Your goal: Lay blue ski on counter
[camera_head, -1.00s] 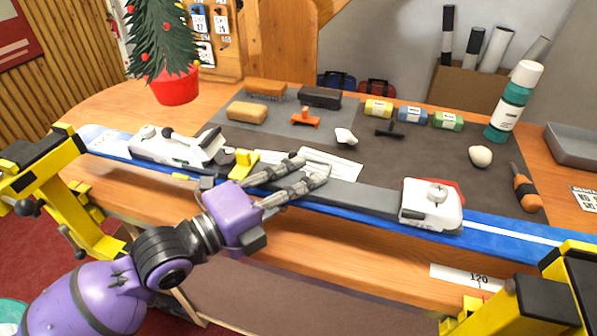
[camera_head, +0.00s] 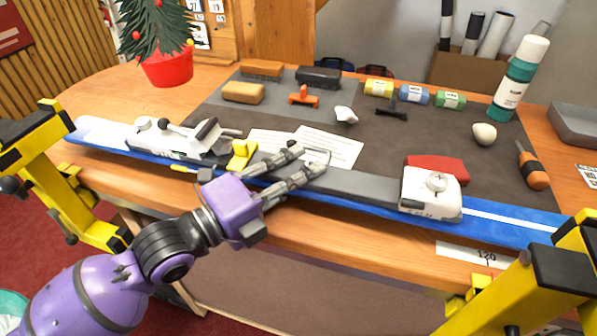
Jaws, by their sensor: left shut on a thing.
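The blue ski (camera_head: 515,233), with a white stripe, lies lengthwise over the front of the wooden counter (camera_head: 310,233). It carries a grey plate (camera_head: 360,186), a white binding piece (camera_head: 431,193) on the right and another binding piece (camera_head: 172,139) on the left. My left gripper (camera_head: 308,163) is shut on the ski near its middle, fingers across the grey plate. I cannot tell whether the ski touches the counter. Its right end is hidden behind the yellow stand. My right gripper is not in view.
Yellow-black vise stands rise at the left (camera_head: 40,160) and right (camera_head: 560,275). A yellow block (camera_head: 242,154), white papers (camera_head: 330,147) and a red block (camera_head: 437,169) are just behind the ski.

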